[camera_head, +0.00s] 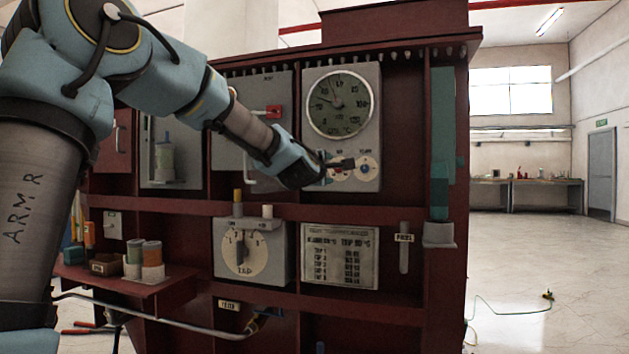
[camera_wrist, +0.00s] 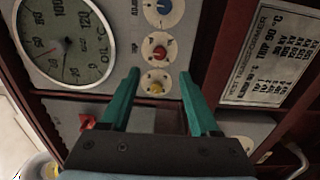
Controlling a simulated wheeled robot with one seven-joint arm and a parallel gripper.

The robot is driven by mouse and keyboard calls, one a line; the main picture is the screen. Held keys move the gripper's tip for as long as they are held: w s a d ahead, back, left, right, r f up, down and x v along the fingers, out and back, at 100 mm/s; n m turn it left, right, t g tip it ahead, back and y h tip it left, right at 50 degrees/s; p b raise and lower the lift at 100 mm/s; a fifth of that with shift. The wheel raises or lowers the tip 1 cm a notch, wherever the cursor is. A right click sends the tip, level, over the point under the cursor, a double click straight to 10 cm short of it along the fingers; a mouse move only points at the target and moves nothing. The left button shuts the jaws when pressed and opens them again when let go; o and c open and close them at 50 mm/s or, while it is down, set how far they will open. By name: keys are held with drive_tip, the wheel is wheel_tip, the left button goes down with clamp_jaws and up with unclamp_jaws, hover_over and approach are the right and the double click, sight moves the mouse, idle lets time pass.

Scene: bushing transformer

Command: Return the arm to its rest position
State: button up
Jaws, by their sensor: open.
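My arm (camera_head: 165,75) reaches from the left across the front of the dark red transformer cabinet (camera_head: 400,150). My gripper (camera_head: 345,164) is in front of the grey panel below the round gauge (camera_head: 340,104), partly covering the small knobs there. In the wrist view my gripper (camera_wrist: 160,76) is open, with two green fingers apart and nothing between them. A red knob (camera_wrist: 159,53), a yellow knob (camera_wrist: 156,84) and a blue knob (camera_wrist: 163,8) show beyond the fingertips. I cannot tell whether the fingers touch the panel.
A red handle (camera_head: 274,111) is on the panel left of the gauge. The tap dial box (camera_head: 250,250) and a lettered plate (camera_head: 340,256) are below the arm. A shelf (camera_head: 160,287) with small jars is at lower left. Open floor (camera_head: 545,245) lies right, with a green cable.

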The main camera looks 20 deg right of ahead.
drive_tip(key=a+f+m+g+y, duration=0.2)
drive_tip(key=a+f+m+y, duration=0.15)
drive_tip(key=a+f, duration=0.75)
drive_tip(key=s+a+f+m+g+y, duration=0.3)
drive_tip(key=s+a+f, duration=0.2)
drive_tip(key=a+f, duration=0.6)
drive_tip(key=s+a+f+m+g+y, duration=0.3)
drive_tip(key=s+a+f+y, duration=0.15)
drive_tip(key=a+f, duration=0.75)
drive_tip(key=s+a+f+m+g+y, duration=0.15)
drive_tip(key=s+a+g, duration=0.25)
drive_tip(key=s+a, duration=0.75)
wheel_tip(320, 180, up, 18)
drive_tip(key=p, duration=1.8)
drive_tip(key=shift+w+p, duration=0.25)
drive_tip(key=shift+p, duration=0.1)
drive_tip(key=shift+a+f+h, duration=0.1)
drive_tip(key=shift+h, duration=0.15)
